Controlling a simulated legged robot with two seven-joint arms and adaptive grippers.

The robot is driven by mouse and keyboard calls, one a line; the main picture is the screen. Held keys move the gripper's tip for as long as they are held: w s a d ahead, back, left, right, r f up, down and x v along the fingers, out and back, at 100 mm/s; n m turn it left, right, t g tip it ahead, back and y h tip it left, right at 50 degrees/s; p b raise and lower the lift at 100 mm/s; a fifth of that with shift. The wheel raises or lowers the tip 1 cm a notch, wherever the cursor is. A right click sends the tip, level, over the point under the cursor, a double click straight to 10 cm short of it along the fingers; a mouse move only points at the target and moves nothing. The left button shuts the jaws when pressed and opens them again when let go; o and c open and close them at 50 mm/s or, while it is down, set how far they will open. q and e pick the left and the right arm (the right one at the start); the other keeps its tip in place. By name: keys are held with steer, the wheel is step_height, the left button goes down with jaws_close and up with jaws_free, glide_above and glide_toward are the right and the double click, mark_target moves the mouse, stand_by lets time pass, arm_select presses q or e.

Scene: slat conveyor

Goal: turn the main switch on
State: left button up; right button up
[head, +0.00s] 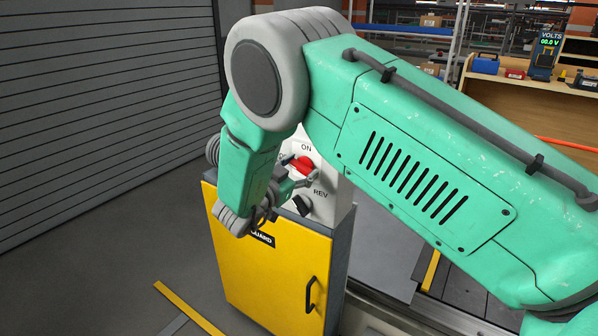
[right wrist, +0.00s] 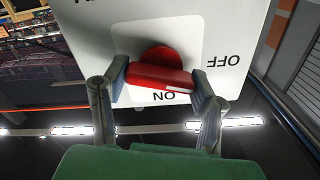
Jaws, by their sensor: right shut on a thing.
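The main switch is a red rotary knob (head: 304,164) on the light panel at the top of the yellow cabinet. The ON label (head: 306,147) is above it in the head view. In the right wrist view the red knob (right wrist: 160,80) appears upside down, with ON beneath it and OFF to its right. My right gripper (head: 300,171) is shut on the knob, one finger at each end of its bar. Its fingers (right wrist: 161,95) also show in the right wrist view. The knob's exact pointing direction is hard to tell. My left gripper is out of view.
A black knob (head: 301,205) marked REV sits just below the red one. The yellow cabinet (head: 265,275) has a black door handle. A grey slatted shutter (head: 100,100) is at left. A wooden bench (head: 530,95) with a voltmeter stands behind at right.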

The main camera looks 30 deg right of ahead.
steer(key=m+b, duration=0.1)
steer(key=m, duration=0.2)
steer(key=shift+f+m+b, duration=0.15)
steer(key=shift+m+b, duration=0.25)
steer(key=m+b, duration=0.2)
steer(key=m, duration=0.1)
steer(key=shift+m, duration=0.3)
steer(key=m+b, duration=0.3)
steer(key=m, duration=0.1)
steer(key=shift+f+b, duration=0.1)
steer(key=shift+b, duration=0.25)
steer(key=shift+m+b, duration=1.2)
steer(key=shift+m, duration=0.4)
steer(key=o, duration=1)
steer(key=shift+o, duration=0.8)
steer(key=shift+d, duration=0.15)
